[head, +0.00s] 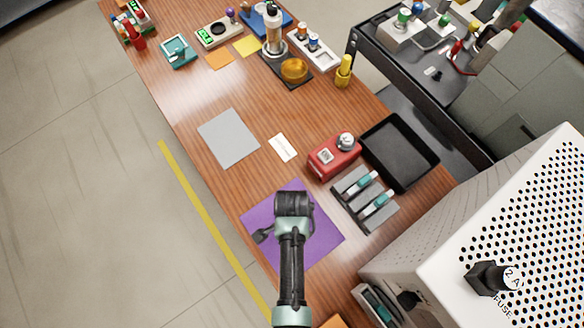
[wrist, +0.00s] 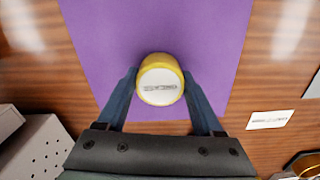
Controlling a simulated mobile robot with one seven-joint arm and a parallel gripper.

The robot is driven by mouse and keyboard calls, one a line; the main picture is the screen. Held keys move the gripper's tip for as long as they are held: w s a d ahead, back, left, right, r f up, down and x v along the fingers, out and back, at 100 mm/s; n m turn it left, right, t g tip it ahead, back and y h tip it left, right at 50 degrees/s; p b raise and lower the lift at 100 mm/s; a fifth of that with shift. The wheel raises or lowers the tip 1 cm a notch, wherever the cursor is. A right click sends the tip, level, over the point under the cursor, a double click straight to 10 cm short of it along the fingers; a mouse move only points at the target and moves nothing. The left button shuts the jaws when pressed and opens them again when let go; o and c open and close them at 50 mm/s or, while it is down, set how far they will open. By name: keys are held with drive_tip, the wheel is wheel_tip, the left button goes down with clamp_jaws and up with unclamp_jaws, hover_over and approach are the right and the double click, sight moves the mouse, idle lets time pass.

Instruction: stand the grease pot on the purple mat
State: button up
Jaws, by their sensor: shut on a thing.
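The grease pot (wrist: 160,80) shows in the wrist view as a round yellow pot with a white, labelled top facing the camera. My gripper (wrist: 161,92) is shut on it, one finger on each side. The pot is over the purple mat (wrist: 95,30); I cannot tell whether its base touches the mat. In the head view the purple mat (head: 323,238) lies near the front of the wooden table. My gripper (head: 264,236) is above the mat there, and my arm hides the pot.
Right of the mat are a grey rack (head: 352,205) with teal-banded vials, a red box (head: 330,160) and a black tray (head: 378,171). A grey mat (head: 228,137) and a white card (head: 282,148) lie farther back. A perforated white housing (head: 470,240) stands at the right.

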drive_tip(key=shift+f, duration=0.1)
drive_tip(key=o, duration=1.4)
drive_tip(key=shift+o, duration=0.2)
